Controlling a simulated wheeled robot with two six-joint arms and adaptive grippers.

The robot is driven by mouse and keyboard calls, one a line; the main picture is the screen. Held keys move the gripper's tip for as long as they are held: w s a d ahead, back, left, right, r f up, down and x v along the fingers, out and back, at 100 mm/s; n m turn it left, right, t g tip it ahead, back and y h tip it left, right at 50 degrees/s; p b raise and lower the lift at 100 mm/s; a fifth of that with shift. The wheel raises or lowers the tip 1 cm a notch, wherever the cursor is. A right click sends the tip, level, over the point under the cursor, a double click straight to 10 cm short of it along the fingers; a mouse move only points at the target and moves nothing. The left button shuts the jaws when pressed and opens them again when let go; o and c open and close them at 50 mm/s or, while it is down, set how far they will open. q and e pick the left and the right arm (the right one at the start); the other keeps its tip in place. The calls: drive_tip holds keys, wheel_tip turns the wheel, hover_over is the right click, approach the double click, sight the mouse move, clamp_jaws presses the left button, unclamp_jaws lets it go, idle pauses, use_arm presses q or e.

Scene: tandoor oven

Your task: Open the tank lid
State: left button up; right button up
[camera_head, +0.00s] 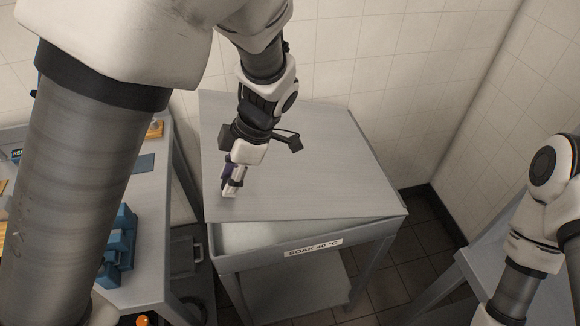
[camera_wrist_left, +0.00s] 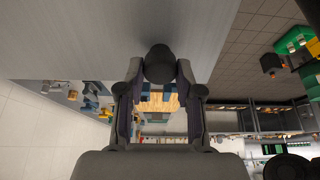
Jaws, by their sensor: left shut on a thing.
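The tank (camera_head: 275,255) is a grey metal box on legs with a "SOAK 40 °C" label (camera_head: 313,248) on its front. Its lid (camera_head: 310,160) is a flat grey panel. The lid's front edge stands apart from the front rim, and a pale strip of the inside shows between them. My left gripper (camera_head: 230,188) is at the lid's left part. In the left wrist view its fingers (camera_wrist_left: 158,92) are shut on a dark round knob (camera_wrist_left: 158,62) against the grey lid surface (camera_wrist_left: 90,35). My right arm is at the right edge; its gripper is out of view.
A grey table (camera_head: 150,225) with blue blocks (camera_head: 118,245) stands left of the tank. Another grey surface (camera_head: 485,255) is at the right, below my right arm. Tiled walls close off the back and right. Dark floor shows between tank and right surface.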

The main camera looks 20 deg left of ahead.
use_arm(q)
drive_tip(key=p+v, duration=0.5)
drive_tip(key=v, duration=0.1)
drive_tip(key=shift+d+r, duration=0.15)
drive_tip(key=shift+d, duration=0.2)
